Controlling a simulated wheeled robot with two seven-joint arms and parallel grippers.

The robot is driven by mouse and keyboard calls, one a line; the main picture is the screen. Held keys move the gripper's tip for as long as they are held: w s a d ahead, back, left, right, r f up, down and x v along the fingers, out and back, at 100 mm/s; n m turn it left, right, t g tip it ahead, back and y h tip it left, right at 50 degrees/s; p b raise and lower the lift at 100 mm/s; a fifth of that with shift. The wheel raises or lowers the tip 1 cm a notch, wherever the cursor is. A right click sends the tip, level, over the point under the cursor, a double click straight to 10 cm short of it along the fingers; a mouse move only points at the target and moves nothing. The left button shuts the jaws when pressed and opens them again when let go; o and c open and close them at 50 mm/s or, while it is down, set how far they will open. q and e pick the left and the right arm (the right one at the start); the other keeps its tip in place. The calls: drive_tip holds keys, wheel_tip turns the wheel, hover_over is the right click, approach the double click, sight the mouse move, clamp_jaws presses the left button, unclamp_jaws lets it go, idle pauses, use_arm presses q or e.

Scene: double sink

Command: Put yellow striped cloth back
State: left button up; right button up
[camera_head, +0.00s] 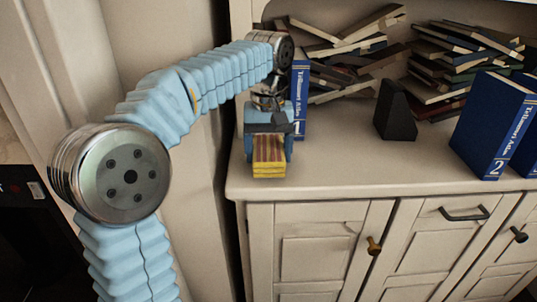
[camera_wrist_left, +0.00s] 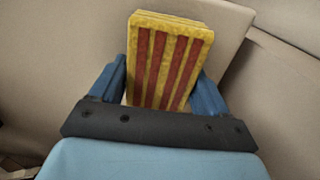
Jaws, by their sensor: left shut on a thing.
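The yellow striped cloth (camera_head: 269,160) is a folded yellow block with dark red stripes. In the head view it is at the left end of the pale cabinet top, near its front edge. My left gripper (camera_head: 268,150) is shut on it, one blue finger on each side. The left wrist view shows the cloth (camera_wrist_left: 168,62) sticking out beyond the fingers of my left gripper (camera_wrist_left: 162,88). I cannot tell whether the cloth touches the cabinet top. My right gripper is not in view.
The cabinet top (camera_head: 330,172) has bare room right of the cloth. A blue book marked 1 (camera_head: 300,95) stands close behind my gripper. A dark bookend (camera_head: 396,112), a blue book marked 2 (camera_head: 492,125) and piles of books (camera_head: 345,55) lie farther right and back.

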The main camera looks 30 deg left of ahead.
sight(268, 148)
use_arm(q)
drive_tip(key=shift+f, duration=0.3)
drive_tip(key=shift+f, duration=0.2)
drive_tip(key=o, duration=0.9)
drive_tip(key=shift+r, duration=0.1)
drive_tip(key=shift+r, duration=0.3)
wheel_tip(268, 148, up, 12)
drive_tip(key=p, duration=0.2)
drive_tip(key=shift+f+p, duration=0.2)
drive_tip(key=shift+p, duration=0.1)
